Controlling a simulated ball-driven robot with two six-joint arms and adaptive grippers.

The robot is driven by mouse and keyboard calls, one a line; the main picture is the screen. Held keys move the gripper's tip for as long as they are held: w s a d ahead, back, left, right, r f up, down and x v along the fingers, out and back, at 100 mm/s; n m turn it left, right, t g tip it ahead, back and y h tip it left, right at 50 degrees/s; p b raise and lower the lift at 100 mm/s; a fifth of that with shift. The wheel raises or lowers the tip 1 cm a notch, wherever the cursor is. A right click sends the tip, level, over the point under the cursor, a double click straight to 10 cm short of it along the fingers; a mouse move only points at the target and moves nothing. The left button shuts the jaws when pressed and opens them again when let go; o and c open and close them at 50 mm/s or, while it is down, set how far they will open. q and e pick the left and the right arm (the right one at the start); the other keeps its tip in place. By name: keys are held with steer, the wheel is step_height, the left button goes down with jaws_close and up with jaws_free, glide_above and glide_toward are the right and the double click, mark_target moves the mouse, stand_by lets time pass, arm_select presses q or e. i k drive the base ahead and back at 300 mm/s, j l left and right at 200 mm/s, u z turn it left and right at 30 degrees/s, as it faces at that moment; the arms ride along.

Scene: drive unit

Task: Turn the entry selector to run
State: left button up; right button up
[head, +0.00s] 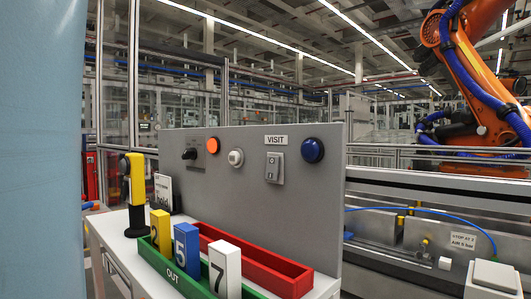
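A grey upright panel (230,200) stands on a white table. On its left part is a black knob (190,154) on a small grey plate, pointing roughly sideways to the left; it looks like the entry selector. I cannot read any run marking, nor tell its setting. To its right are a lit orange round lamp (212,145) and a white round button (236,157). Further right are a grey switch box (274,168) under a "VISIT" label and a blue round button (312,150). Neither of my grippers is in view.
A green "OUT" tray (197,285) holds several numbered blocks before the panel. A red tray (265,270) lies behind it. A yellow and black device (134,190) stands at the table's left. A pale blue surface (40,150) fills the left edge. An orange robot arm (480,70) is beyond, right.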

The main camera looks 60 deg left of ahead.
mark_target(191, 154)
steer(key=u, duration=2.35)
steer(key=i+j+z, duration=0.1)
steer(key=z, duration=0.25)
steer(key=j+z, duration=0.35)
steer(key=i+j+z, duration=0.2)
steer(key=j, duration=0.45)
steer(key=j+z, duration=0.2)
steer(key=j, duration=0.5)
steer(key=i+j+z, duration=0.15)
steer(key=j, duration=0.55)
steer(key=k+l, duration=0.05)
